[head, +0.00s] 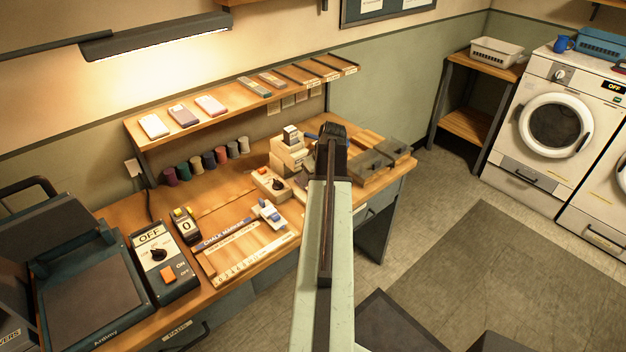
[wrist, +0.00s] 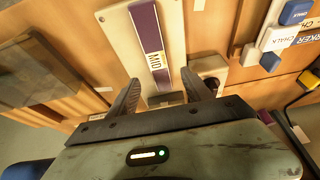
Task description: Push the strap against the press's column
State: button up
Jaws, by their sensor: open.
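In the wrist view a purple strip labelled MID (wrist: 150,42), which looks like the strap, lies lengthwise along a cream base (wrist: 112,18). My gripper (wrist: 161,80) is open, with its fingers spread either side of the strip's labelled end. A dark block (wrist: 166,99) shows between the fingers; I cannot tell whether anything touches it. In the head view a cream stepped machine (head: 287,150), probably the press, stands left of my arm. My arm hides the strip and the fingertips there. I cannot clearly make out the column.
A cream box with a black knob (head: 270,184) stands close left of my arm. Lidded trays (head: 372,165) stand to the right. Thread spools (head: 208,160) line the back under a shelf (head: 240,95). A ruler (head: 255,258) lies at the bench front. The floor (head: 470,260) is open at right.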

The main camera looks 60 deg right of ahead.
jog(key=b+x, duration=0.3)
jog(key=x, duration=0.1)
jog(key=shift+w+f, duration=0.1)
jog(key=shift+f, duration=0.25)
jog(key=shift+r, duration=0.1)
grip_shut()
jog(key=shift+w+d, duration=0.45)
jog(key=shift+w, duration=0.25)
jog(key=shift+w+d, duration=0.4)
jog(key=shift+w, duration=0.3)
grip_release()
